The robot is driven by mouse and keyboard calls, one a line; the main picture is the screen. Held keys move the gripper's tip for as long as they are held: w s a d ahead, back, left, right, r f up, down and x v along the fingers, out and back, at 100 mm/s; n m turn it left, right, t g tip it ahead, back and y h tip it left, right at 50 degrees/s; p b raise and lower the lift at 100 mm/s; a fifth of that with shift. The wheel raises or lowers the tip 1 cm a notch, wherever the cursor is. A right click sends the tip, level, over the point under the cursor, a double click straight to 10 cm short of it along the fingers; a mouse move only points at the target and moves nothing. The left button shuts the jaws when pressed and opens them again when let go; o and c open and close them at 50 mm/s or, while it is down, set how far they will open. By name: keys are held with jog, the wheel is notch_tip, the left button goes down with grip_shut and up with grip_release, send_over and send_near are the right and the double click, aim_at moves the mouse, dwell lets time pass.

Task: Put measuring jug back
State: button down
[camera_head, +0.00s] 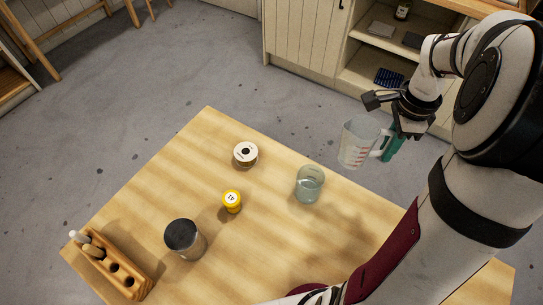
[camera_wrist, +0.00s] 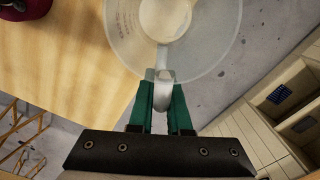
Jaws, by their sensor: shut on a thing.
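The measuring jug (camera_head: 358,142) is clear with red markings and a handle on its right side. It hangs in the air near the table's (camera_head: 270,135) right back edge, roughly upright. My gripper (camera_head: 393,147) has green fingers and is shut on the jug's handle. In the wrist view my gripper (camera_wrist: 162,106) pinches the handle, and the jug (camera_wrist: 125,35) shows as a pale round shape beyond the fingertips.
An open shelf cabinet (camera_head: 370,75) stands behind. The table's middle has free room.

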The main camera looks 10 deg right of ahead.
jog(key=w+a+n, duration=0.2)
jog(key=w+a, duration=0.5)
jog(key=a, duration=0.6)
jog(key=w+a+n, duration=0.1)
jog(key=w+a, duration=0.5)
jog(key=a, duration=0.7)
jog(key=a+f, duration=0.3)
jog(key=f, duration=0.1)
jog(key=w+a+f, duration=0.1)
jog(key=a+f, duration=0.3)
jog(key=w+a+f, duration=0.1)
jog(key=a+f, duration=0.2)
jog(key=f, duration=0.1)
jog(key=shift+w+a+f, duration=0.1)
jog(key=shift+w+a, duration=0.15)
jog(key=shift+a, duration=0.15)
jog(key=shift+f, duration=1.95)
jog(key=shift+f, duration=0.15)
jog(key=c, duration=0.9)
grip_release()
jog(key=shift+o, duration=0.2)
